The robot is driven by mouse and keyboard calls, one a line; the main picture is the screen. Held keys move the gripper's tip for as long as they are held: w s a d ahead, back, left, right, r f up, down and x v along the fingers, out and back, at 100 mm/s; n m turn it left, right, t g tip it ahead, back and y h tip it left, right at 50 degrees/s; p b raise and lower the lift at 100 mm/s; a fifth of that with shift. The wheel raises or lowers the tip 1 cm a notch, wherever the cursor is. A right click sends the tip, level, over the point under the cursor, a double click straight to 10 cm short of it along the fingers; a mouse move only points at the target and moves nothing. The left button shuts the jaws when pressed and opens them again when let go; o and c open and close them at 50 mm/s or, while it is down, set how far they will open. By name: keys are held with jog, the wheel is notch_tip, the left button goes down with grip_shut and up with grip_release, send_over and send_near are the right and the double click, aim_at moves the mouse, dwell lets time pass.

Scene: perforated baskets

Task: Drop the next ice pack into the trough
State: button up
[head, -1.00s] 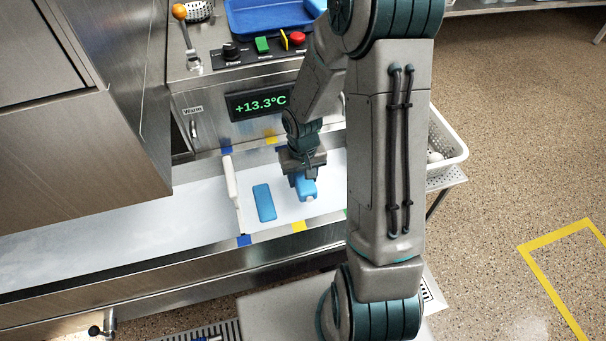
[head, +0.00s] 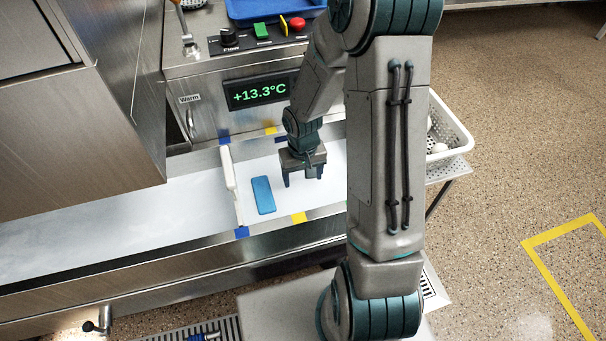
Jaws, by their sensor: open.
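A flat blue ice pack (head: 263,195) lies on the white floor of the long metal-edged trough (head: 110,225), just right of a white upright divider (head: 230,185). My gripper (head: 304,181) is above the trough floor, to the right of this pack and apart from it. Its two dark fingers point down and are spread, with nothing visible between them. My own arm hides the trough to the right of the gripper.
A machine with a +13.3°C display (head: 259,93) stands behind the trough. A blue tray (head: 275,9) sits on top of it. A white perforated basket (head: 452,125) stands at the right. A steel cabinet (head: 75,120) overhangs the trough's left part.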

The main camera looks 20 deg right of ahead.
notch_tip(320, 180, up, 14)
jog(key=p, duration=0.5)
jog(key=shift+s, duration=0.1)
dwell(1.5)
notch_tip(320, 180, up, 18)
jog(key=r+t+p, duration=0.1)
jog(key=p, duration=1)
send_over(303, 187)
jog(key=s, duration=0.5)
jog(key=s+r+t+p, duration=0.1)
jog(key=s+r+p, duration=0.3)
jog(key=r, duration=0.4)
jog(key=s+r+p, duration=0.4)
jog(key=r+p, duration=0.3)
jog(key=r, duration=0.2)
jog(key=shift+s+t, duration=0.3)
jog(key=shift+t, duration=0.1)
jog(key=shift+a, duration=0.1)
jog(key=shift+s+r, duration=0.2)
jog(key=shift+s, duration=0.1)
